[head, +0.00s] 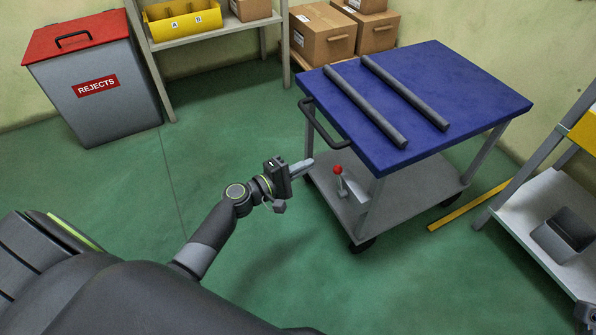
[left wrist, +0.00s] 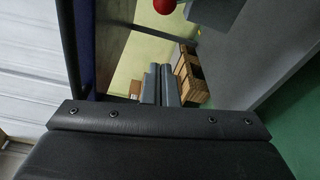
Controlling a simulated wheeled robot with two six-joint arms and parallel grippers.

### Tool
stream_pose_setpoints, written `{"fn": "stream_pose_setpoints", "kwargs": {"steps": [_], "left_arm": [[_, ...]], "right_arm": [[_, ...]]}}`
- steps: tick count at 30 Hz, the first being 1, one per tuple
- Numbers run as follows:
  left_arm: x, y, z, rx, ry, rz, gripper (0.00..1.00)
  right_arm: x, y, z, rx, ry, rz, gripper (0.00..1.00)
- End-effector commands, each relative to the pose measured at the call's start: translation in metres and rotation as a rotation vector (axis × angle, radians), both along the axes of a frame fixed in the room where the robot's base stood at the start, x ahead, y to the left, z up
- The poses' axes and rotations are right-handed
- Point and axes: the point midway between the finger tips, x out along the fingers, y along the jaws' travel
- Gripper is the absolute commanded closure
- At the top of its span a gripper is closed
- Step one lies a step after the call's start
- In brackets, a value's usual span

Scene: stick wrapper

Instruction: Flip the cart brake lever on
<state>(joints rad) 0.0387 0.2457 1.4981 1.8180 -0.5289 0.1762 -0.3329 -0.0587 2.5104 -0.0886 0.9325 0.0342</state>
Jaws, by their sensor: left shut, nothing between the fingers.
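The brake lever, with a red ball knob (head: 338,170) on a light metal arm, stands at the near left corner of the cart's lower shelf (head: 400,186). The cart has a blue top (head: 470,90). My left gripper (head: 304,167) is shut and empty, just left of the lever at about knob height in the head view. A gap shows between the fingertips and the knob. In the left wrist view the closed fingers (left wrist: 160,84) point ahead, and the red knob (left wrist: 164,5) shows at the top edge, partly cut off.
Two dark bars (head: 405,92) lie on the cart top. A dark handle (head: 322,125) juts from its left side near my left gripper. A rejects bin (head: 100,95) stands at the left, a shelf (head: 530,215) at the right. Green floor is clear around my left arm.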

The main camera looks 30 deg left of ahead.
Motion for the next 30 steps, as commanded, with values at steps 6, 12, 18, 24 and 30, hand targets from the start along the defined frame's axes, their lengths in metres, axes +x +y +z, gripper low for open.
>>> {"fn": "stream_pose_setpoints", "kwargs": {"steps": [6,12,18,24,30], "left_arm": [[0.043,-0.025,-0.002,-0.003,-0.002,0.000,1.00],[0.028,-0.044,0.005,-0.003,0.002,0.000,1.00],[0.018,-0.052,0.006,0.000,0.001,0.000,1.00],[0.017,-0.053,0.006,-0.001,0.000,0.000,1.00],[0.017,-0.053,0.006,0.001,0.000,0.000,1.00]], "right_arm": [[0.001,0.001,-0.008,0.000,-0.001,-0.009,0.64],[0.001,0.000,0.003,0.013,-0.007,-0.004,0.64],[0.000,-0.001,0.004,0.008,-0.002,0.003,0.64],[0.000,0.000,0.003,-0.006,0.003,0.007,0.64],[0.000,0.000,0.003,-0.006,0.003,0.006,0.64]]}}
